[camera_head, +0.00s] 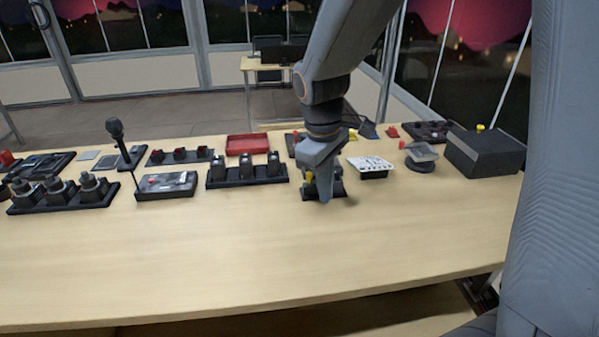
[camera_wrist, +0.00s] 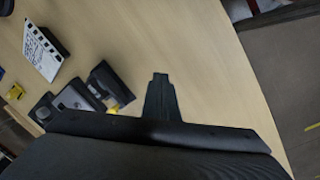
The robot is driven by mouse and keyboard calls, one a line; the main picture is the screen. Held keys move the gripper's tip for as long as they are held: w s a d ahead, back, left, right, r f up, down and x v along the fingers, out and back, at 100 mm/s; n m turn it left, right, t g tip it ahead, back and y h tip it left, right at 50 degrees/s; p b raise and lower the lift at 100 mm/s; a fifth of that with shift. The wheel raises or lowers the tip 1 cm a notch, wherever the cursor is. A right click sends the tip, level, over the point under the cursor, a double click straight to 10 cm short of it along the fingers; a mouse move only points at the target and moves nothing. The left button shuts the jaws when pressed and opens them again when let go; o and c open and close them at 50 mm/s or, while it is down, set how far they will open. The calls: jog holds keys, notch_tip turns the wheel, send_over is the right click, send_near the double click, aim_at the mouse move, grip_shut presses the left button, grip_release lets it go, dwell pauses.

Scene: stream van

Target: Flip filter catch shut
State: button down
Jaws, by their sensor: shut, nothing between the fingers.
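My gripper (camera_head: 324,196) is shut and empty, pointing down at a small black device (camera_head: 338,188) on the wooden table. The device, with a small yellow part (camera_head: 309,177), is partly hidden behind the gripper. In the wrist view the closed fingers (camera_wrist: 160,78) show over bare wood, to the right of a black device (camera_wrist: 108,82) with a yellow part (camera_wrist: 113,109) at its lower edge. I cannot tell whether the fingers touch it. Which part is the filter catch, and whether it is open or shut, I cannot make out.
A white-topped black box (camera_head: 371,165) stands just right of the gripper; a dark box (camera_head: 485,153) is further right. A black switch panel (camera_head: 247,173) and a red tray (camera_head: 247,144) are to the left. The front of the table (camera_head: 220,245) is clear.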

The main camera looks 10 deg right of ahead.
jog(key=w+a+r+n+h, duration=0.3)
jog(key=w+a+r+n, duration=0.2)
jog(key=w+a+n, duration=0.6)
jog(key=shift+w+a+n+t, duration=0.3)
jog(key=shift+w+n, duration=0.15)
jog(key=shift+n, duration=0.35)
jog(key=shift+d+f, duration=0.1)
jog(key=shift+f, duration=0.1)
jog(key=p+x, duration=0.2)
jog(key=x, duration=0.7)
jog(key=shift+d+f, duration=0.15)
jog(key=shift+f, duration=0.15)
jog(key=shift+w+d+p, duration=0.2)
jog(key=shift+d+p, duration=0.2)
jog(key=shift+d, duration=0.15)
jog(key=shift+w+d+p, duration=0.15)
jog(key=shift+d+p, duration=0.25)
jog(key=shift+d, duration=0.2)
jog(key=shift+w+d+f+p, duration=0.1)
jog(key=shift+w+d+p, duration=0.2)
jog(key=shift+d, duration=0.45)
